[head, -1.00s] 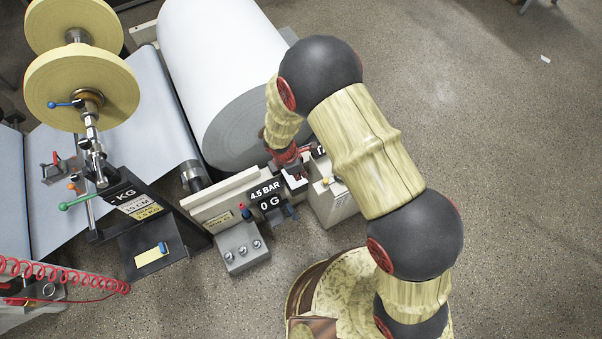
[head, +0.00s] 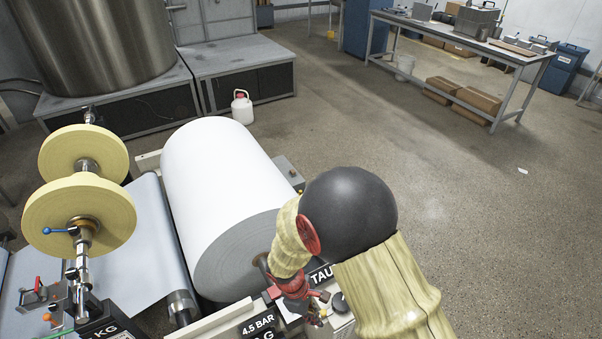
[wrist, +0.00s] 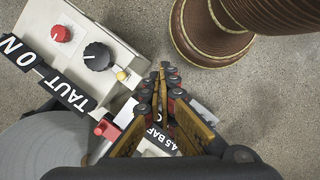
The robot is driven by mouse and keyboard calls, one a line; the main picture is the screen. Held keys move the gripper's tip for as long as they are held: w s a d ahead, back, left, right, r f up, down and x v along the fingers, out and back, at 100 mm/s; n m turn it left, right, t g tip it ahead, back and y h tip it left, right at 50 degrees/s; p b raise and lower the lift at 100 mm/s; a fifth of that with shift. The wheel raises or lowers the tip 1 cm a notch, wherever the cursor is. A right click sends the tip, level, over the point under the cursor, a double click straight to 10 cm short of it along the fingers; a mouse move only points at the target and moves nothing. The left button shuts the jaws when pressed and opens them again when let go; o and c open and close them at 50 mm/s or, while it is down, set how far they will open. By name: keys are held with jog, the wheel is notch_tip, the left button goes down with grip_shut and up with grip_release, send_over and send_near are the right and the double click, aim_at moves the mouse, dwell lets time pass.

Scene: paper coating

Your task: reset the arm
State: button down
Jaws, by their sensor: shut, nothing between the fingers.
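My gripper (wrist: 160,72) is shut and empty in the wrist view, its fingertips together above the gap beside the control box. It also shows in the head view (head: 318,318), low in the picture in front of the end of the white paper roll (head: 222,190). My arm reaches in from the lower right, with a black ball joint and pale yellow links. In the wrist view the control box (wrist: 122,58) with a red button (wrist: 61,33), a black knob (wrist: 97,56) and the TAUT label (wrist: 73,97) lies left of my fingers.
Two yellow discs (head: 80,212) on a shaft stand at left. A steel tank (head: 95,40), a white jug (head: 242,108) and a workbench (head: 470,35) stand behind. The floor (head: 430,150) to the right is largely clear.

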jog(key=s+d+r+m+t+y, duration=0.1)
jog(key=s+d+r+m+t, duration=0.1)
jog(key=r, duration=1)
jog(key=s+d+r+m+t+y, duration=0.1)
jog(key=s+d+r+m, duration=0.3)
jog(key=r, duration=0.9)
jog(key=s+d+r+m+t+y, duration=0.1)
jog(key=s+d+r+m+t, duration=0.2)
jog(key=d+r+m, duration=0.5)
notch_tip(320, 180, up, 6)
jog(key=shift+s+d+f+t+y, duration=0.25)
jog(key=shift+s+d+t+y, duration=0.1)
jog(key=shift+d+t, duration=0.1)
